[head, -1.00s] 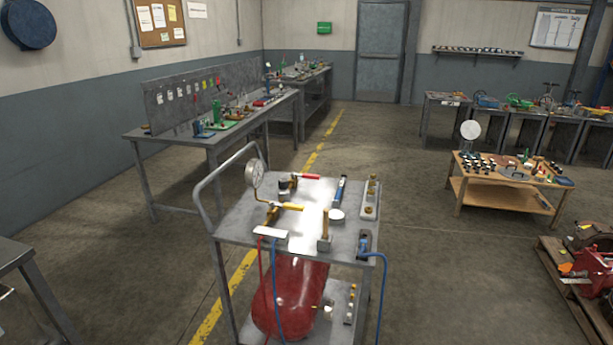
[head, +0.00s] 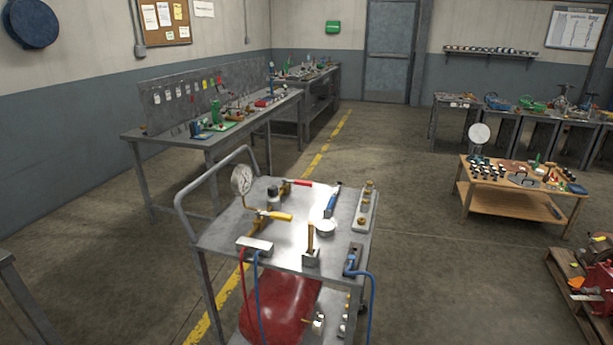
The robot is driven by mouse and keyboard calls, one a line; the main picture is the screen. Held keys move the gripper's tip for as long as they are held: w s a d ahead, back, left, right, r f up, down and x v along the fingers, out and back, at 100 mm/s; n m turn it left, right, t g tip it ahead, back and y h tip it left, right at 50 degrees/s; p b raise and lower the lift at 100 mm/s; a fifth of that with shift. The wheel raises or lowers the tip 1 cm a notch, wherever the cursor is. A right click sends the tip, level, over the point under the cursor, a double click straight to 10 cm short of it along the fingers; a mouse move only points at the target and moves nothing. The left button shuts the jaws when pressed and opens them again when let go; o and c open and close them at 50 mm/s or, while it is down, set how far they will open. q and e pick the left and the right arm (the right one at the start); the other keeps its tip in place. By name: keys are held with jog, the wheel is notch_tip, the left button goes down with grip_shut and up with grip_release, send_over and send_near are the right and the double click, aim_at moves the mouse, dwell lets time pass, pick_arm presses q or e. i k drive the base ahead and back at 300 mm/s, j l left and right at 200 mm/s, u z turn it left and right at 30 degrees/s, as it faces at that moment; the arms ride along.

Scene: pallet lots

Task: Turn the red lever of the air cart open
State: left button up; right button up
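The air cart (head: 220,233) is a grey metal cart ahead of me, slightly left of the middle of the head view. Its red lever (head: 299,183) sits on a brass valve near the far edge of the cart top, the red handle pointing right. A yellow-handled valve (head: 278,216) is nearer to me, beside a round gauge (head: 241,180). A red tank (head: 281,310) lies on the lower shelf. Neither of my grippers is in view.
A long workbench (head: 168,140) stands behind on the left. A low wooden table (head: 507,220) is at right, with a pallet (head: 577,296) of red machinery nearer. Red and blue hoses (head: 372,300) hang off the cart's near side. The floor right of the cart is clear.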

aim_at(299, 182)
jog(key=i+l+u, duration=0.1)
jog(key=l, duration=0.3)
jog(key=i+l+u, duration=0.1)
jog(key=i+l, duration=0.2)
jog(key=l, duration=0.15)
jog(key=i+l, duration=0.2)
jog(key=l, duration=0.25)
jog(key=i+l+u, duration=0.15)
jog(key=l, duration=0.3)
jog(key=i+l+u, duration=0.1)
jog(key=l, duration=0.35)
jog(key=i+l+u, duration=0.1)
jog(key=l, duration=0.4)
jog(key=i+l+u, duration=0.1)
jog(key=i+l, duration=0.15)
jog(key=l, duration=0.2)
jog(key=i+l+u, duration=0.1)
jog(key=l, duration=0.4)
